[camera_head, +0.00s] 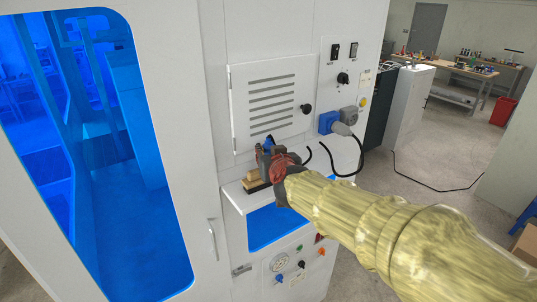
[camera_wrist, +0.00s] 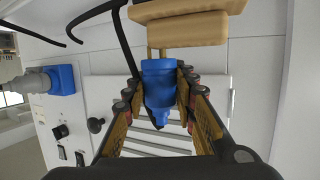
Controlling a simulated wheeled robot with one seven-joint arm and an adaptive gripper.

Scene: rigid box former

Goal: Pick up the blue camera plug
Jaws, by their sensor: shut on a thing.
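The blue camera plug (camera_wrist: 160,88) sits between the two fingers of my gripper (camera_wrist: 163,100) in the wrist view, and the fingers are shut on it. A black cable runs near the plug. In the head view a small blue part of the plug (camera_head: 268,143) shows above my gripper (camera_head: 266,160), which is in front of the white machine panel, over a small ledge. A tan wooden block (camera_wrist: 185,30) lies close beyond the plug's end in the wrist view; it also shows below the gripper in the head view (camera_head: 254,185). I cannot tell whether plug and block touch.
A louvred panel door (camera_head: 272,98) with a black knob is behind my gripper. A blue socket (camera_head: 327,122) with a grey plug and hanging black cable is to the right. A blue-lit opening (camera_head: 275,228) lies below the ledge. Open floor is at right.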

